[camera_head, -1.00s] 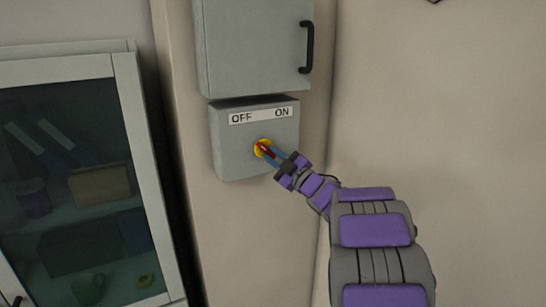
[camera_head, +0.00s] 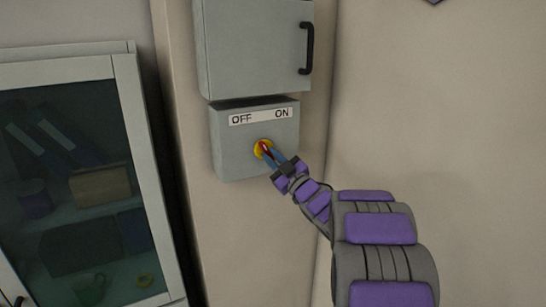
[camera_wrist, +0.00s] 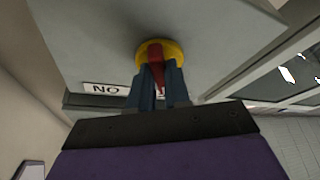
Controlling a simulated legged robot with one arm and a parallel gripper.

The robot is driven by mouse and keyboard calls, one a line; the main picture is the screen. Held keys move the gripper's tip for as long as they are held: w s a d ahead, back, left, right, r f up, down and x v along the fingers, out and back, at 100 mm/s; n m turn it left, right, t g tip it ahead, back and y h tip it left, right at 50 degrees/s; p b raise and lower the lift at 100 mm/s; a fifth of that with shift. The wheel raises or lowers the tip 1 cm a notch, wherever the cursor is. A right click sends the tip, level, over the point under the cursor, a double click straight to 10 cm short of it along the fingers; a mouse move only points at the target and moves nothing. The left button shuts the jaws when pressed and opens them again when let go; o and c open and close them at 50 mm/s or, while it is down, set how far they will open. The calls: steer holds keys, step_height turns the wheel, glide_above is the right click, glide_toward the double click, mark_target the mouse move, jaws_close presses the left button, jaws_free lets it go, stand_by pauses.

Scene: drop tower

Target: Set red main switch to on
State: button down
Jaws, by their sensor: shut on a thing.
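The red main switch (camera_head: 264,147) is a small red handle on a round yellow base (camera_head: 258,151), on the front of a grey switch box (camera_head: 230,150). A white label (camera_head: 258,116) above it reads OFF on the left and ON on the right. My gripper (camera_head: 272,156) reaches in from the lower right, with its blue fingers shut on the red handle. In the wrist view, the red handle (camera_wrist: 156,73) stands between the two fingers, in front of the yellow base (camera_wrist: 160,48). The fingers partly cover the handle and the label.
A grey cabinet (camera_head: 250,45) with a black handle (camera_head: 307,47) is mounted just above the switch box. A glass-fronted cabinet (camera_head: 124,75) with shelved items stands at the left. The wall at the right is bare.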

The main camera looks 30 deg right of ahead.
steer(key=shift+a+r+m+g+h+b, duration=0.1)
steer(key=shift+a+m+h+b, duration=0.15)
steer(key=shift+m+h, duration=2.4)
steer(key=shift+a+r+m+g+h+b, duration=0.2)
steer(key=shift+m+h, duration=0.55)
steer(key=shift+m, duration=3.65)
steer(key=shift+a+f+m+h+b, duration=0.1)
steer(key=shift+a+m+h+b, duration=0.2)
steer(key=shift+m+h, duration=2.35)
steer(key=shift+r+m+y, duration=0.1)
steer(key=shift+m+y, duration=0.75)
steer(key=shift+m, duration=0.25)
steer(key=c, duration=1.1)
jaws_free()
steer(key=shift+d, duration=0.1)
steer(key=b+v, duration=1.1)
steer(key=v, duration=0.6)
steer(key=shift+s, duration=0.15)
